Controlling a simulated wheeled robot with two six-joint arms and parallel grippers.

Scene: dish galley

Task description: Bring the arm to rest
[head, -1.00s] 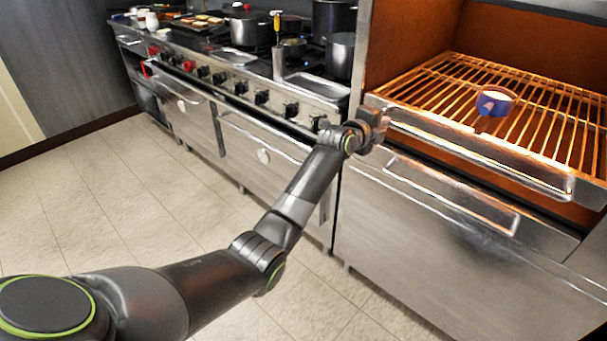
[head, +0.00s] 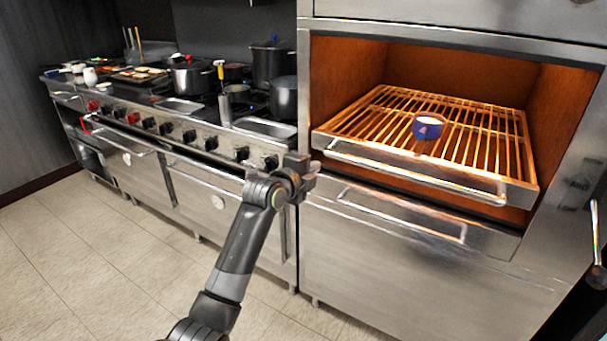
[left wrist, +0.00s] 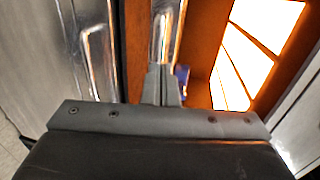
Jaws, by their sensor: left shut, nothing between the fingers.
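My left arm reaches up from the bottom of the head view. Its gripper (head: 306,172) is shut and empty, in front of the left front corner of the oven. In the left wrist view the shut fingers (left wrist: 162,84) point toward the rack's front bar and handle. A blue cup (head: 428,127) with a white top stands on the wire rack, apart from the gripper. A sliver of the cup (left wrist: 182,76) shows beside the fingers in the left wrist view. My right gripper is not in view.
The oven's wire rack (head: 372,118) is pulled partly forward, with a front handle (head: 420,172). A lower drawer handle (head: 400,215) sticks out below it. A range with pots (head: 272,62) and knobs stands at left. The tiled floor (head: 70,245) at left is clear.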

